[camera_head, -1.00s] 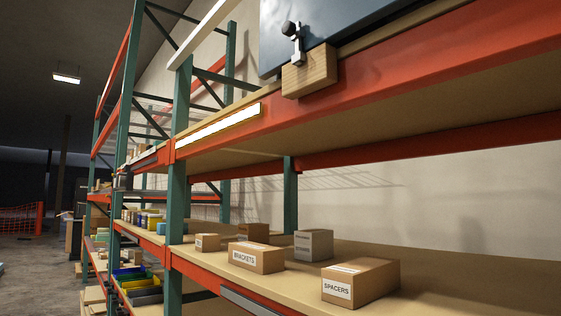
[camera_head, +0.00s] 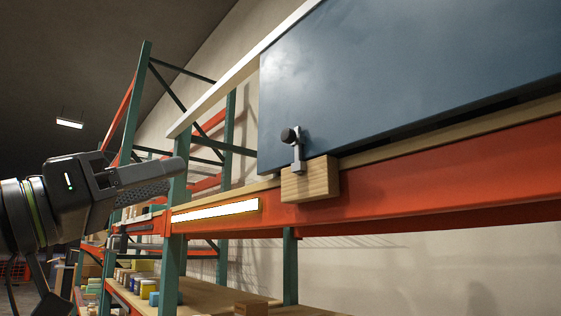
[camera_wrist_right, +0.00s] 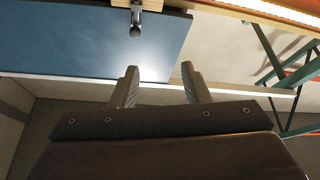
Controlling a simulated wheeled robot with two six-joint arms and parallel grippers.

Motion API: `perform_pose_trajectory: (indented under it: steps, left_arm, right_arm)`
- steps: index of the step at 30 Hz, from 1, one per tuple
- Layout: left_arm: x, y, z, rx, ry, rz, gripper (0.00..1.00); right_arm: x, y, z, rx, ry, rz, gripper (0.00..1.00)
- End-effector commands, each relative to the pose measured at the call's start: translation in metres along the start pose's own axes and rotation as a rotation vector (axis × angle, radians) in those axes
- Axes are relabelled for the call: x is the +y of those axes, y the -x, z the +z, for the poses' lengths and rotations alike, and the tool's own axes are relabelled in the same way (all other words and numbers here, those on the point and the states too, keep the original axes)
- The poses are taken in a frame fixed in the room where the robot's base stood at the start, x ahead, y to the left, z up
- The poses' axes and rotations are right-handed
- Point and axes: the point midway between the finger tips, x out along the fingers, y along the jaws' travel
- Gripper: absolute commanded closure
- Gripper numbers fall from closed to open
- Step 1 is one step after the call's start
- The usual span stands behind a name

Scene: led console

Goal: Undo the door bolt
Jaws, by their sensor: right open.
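The dark blue door (camera_head: 400,75) stands on the upper shelf; it also shows in the right wrist view (camera_wrist_right: 80,45). The door bolt (camera_head: 298,152), grey metal with a dark round knob (camera_head: 289,135), sits upright at the door's lower left corner. Its lower end meets a wooden block (camera_head: 318,181) on the shelf edge; I cannot tell how deep it goes. My right gripper (camera_head: 176,177) is open and empty, left of the bolt and apart from it. In the right wrist view its fingers (camera_wrist_right: 160,73) are spread below the bolt knob (camera_wrist_right: 135,31). My left gripper is not in view.
An orange shelf beam (camera_head: 430,180) runs below the door. A lit white strip (camera_head: 215,211) is on the beam, left of the block. A green rack post (camera_head: 172,220) stands behind my gripper. Small boxes and jars stand on the lower shelf (camera_head: 200,293). The space between gripper and bolt is clear.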

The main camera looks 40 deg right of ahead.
Motion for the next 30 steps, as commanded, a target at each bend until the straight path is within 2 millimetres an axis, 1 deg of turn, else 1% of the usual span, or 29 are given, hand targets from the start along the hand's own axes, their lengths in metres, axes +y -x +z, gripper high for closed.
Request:
perform_pose_trajectory:
  steps: [1, 3, 6, 8, 11, 24, 30]
  left_arm:
    - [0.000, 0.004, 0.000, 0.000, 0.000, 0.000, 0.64]
    - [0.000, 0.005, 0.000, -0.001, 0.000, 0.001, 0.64]
    - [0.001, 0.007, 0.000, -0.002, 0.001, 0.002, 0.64]
    - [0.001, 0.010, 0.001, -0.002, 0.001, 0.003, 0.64]
    - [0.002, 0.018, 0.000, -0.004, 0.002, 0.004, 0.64]
    - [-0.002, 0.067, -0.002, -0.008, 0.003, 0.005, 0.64]
    - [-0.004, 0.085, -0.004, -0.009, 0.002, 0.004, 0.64]
  right_arm:
    - [0.020, -0.001, -0.006, -0.020, -0.034, 0.022, 0.58]
    - [0.037, -0.001, -0.007, -0.040, -0.060, 0.043, 0.58]
    - [0.047, -0.004, -0.008, -0.053, -0.077, 0.057, 0.58]
    - [0.048, -0.010, -0.009, -0.056, -0.078, 0.058, 0.58]
    - [0.049, -0.026, -0.009, -0.057, -0.076, 0.060, 0.58]
    - [0.054, -0.120, -0.006, -0.054, -0.075, 0.060, 0.58]
    - [0.055, -0.153, -0.003, -0.052, -0.074, 0.059, 0.58]
